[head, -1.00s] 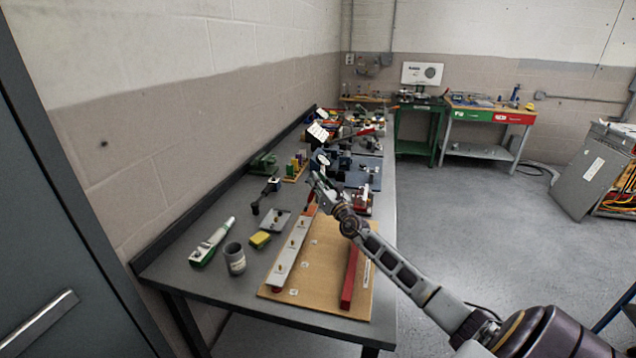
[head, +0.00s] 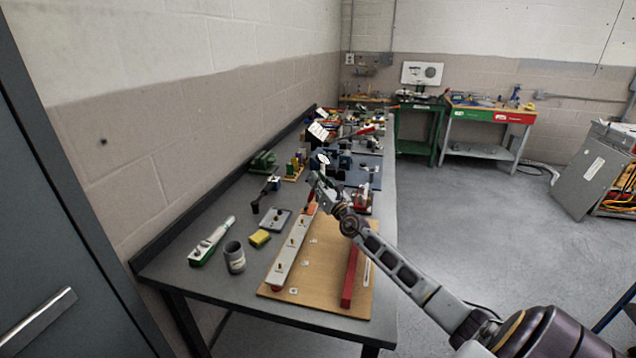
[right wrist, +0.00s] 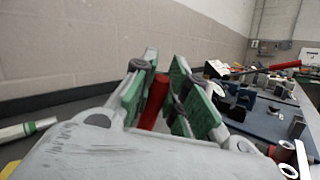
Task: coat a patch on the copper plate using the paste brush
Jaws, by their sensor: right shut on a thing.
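My right gripper (head: 316,182) is above the far end of the wooden board. In the right wrist view its green-padded fingers (right wrist: 168,88) are shut on a red handle (right wrist: 154,102), taken to be the paste brush. The bristles are hidden below the gripper. An orange-brown piece (head: 311,209) lies just under the gripper at the far end of the pale bar; it may be the copper plate, but it is small and partly covered. I cannot tell whether the brush touches it. A grey tin (head: 234,258) stands open at the near left. My left gripper is not in view.
The wooden board (head: 322,268) carries a pale studded bar (head: 291,252) and a red bar (head: 349,277). A yellow sponge (head: 260,238), a shallow grey tray (head: 276,221) and a white-green tool (head: 211,242) lie to the left. Several tools and fixtures crowd the bench's far part.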

